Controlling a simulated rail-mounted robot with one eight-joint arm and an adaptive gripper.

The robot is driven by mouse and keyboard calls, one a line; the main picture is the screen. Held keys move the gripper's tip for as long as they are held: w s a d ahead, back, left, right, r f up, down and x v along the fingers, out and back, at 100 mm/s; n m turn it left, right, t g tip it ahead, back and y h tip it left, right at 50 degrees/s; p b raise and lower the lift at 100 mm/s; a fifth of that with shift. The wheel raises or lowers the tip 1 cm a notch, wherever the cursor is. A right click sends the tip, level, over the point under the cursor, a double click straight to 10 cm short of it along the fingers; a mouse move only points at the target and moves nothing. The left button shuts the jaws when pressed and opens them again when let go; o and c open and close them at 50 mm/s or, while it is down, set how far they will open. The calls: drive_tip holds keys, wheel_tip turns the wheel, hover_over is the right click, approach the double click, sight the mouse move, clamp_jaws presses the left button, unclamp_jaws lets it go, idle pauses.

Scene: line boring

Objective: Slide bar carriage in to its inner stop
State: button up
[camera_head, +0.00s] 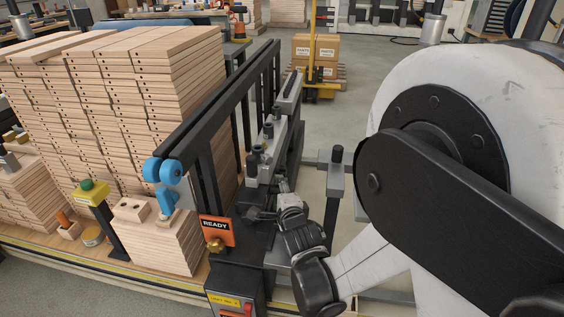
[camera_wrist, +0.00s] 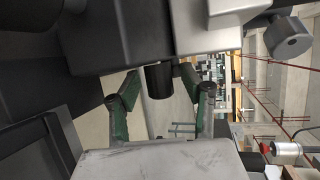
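The boring machine stands at the centre of the head view, with a long dark rail (camera_head: 240,85) and a line of grey blocks and cylinders beside it. I take a grey block (camera_head: 257,165) on this line as part of the bar carriage, but cannot be sure. My gripper (camera_head: 262,212) is low beside the machine's near end, partly hidden by its own wrist. In the wrist view, my gripper (camera_wrist: 158,103) has its green-padded fingers spread. A short black cylindrical knob (camera_wrist: 159,81) under a dark and pale grey block (camera_wrist: 150,38) shows between them, with gaps either side.
An orange READY sign (camera_head: 217,231) stands at the machine's near end, above a control box (camera_head: 236,287). Stacked wooden boards (camera_head: 120,100) fill the left. A green button on a yellow box (camera_head: 90,190) stands nearby. A grey post (camera_head: 335,185) is right of my gripper.

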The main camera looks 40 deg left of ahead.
clamp_jaws()
drive_tip(key=shift+w+a, duration=0.5)
drive_tip(key=shift+w, duration=0.4)
drive_tip(key=shift+w+a, duration=0.45)
drive_tip(key=shift+w, duration=0.45)
drive_tip(key=shift+w+a+b, duration=0.3)
drive_tip(key=shift+w+a, duration=0.1)
drive_tip(key=shift+w, duration=0.4)
unclamp_jaws()
drive_tip(key=shift+s, duration=0.1)
drive_tip(key=shift+d, duration=0.1)
drive_tip(key=v, duration=0.6)
